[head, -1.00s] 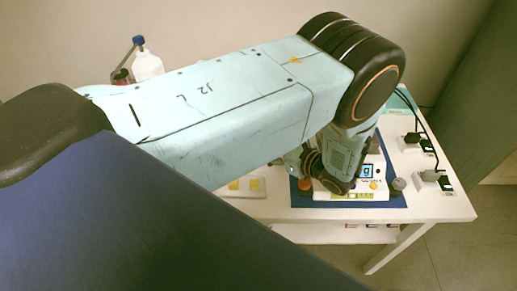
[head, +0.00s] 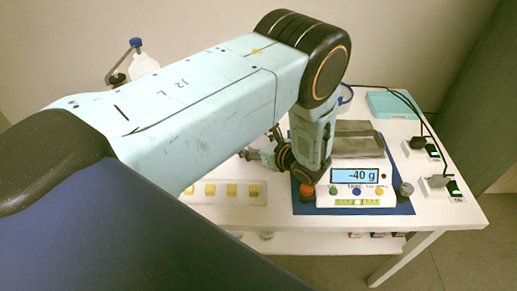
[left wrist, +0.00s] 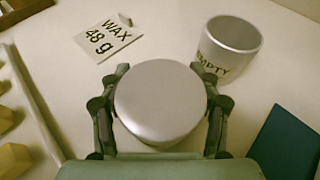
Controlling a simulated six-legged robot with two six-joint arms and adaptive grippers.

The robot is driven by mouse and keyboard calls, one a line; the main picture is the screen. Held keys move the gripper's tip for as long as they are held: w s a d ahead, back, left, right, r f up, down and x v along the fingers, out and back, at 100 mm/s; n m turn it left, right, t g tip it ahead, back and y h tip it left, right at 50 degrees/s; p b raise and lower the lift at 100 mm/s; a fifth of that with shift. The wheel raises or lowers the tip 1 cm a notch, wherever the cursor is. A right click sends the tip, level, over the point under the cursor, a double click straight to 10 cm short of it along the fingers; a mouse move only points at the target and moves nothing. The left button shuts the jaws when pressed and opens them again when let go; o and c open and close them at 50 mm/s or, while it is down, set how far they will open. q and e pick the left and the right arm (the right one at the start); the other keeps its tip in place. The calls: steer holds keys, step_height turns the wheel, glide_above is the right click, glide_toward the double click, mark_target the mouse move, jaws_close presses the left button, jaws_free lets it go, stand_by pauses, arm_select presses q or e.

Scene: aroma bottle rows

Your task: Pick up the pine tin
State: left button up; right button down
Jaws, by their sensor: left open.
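A round silver tin (left wrist: 160,103) sits between the fingers of my left gripper (left wrist: 160,110) in the left wrist view. Its flat top fills the middle of that picture, and no label shows on it, so I cannot tell if it is the pine tin. The fingers are open, one on each side of it; whether they touch it is unclear. In the head view my left gripper (head: 262,154) is low over the table, left of the scale, and my arm hides much around it. My right gripper is not in view.
An open tin marked EMPTY (left wrist: 230,47) stands close by, near a WAX 48 g card (left wrist: 108,36). The scale (head: 356,185) reads -40 g on a blue mat (head: 396,207). A tray (head: 205,200) holds yellow blocks. Plugs and cables lie at right.

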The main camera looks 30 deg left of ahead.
arm_select(q)
steer(key=shift+w+a+f, duration=0.1)
steer(key=shift+a+f, duration=0.1)
steer(key=shift+a, duration=0.15)
steer(key=c, duration=1)
steer(key=shift+c, duration=0.5)
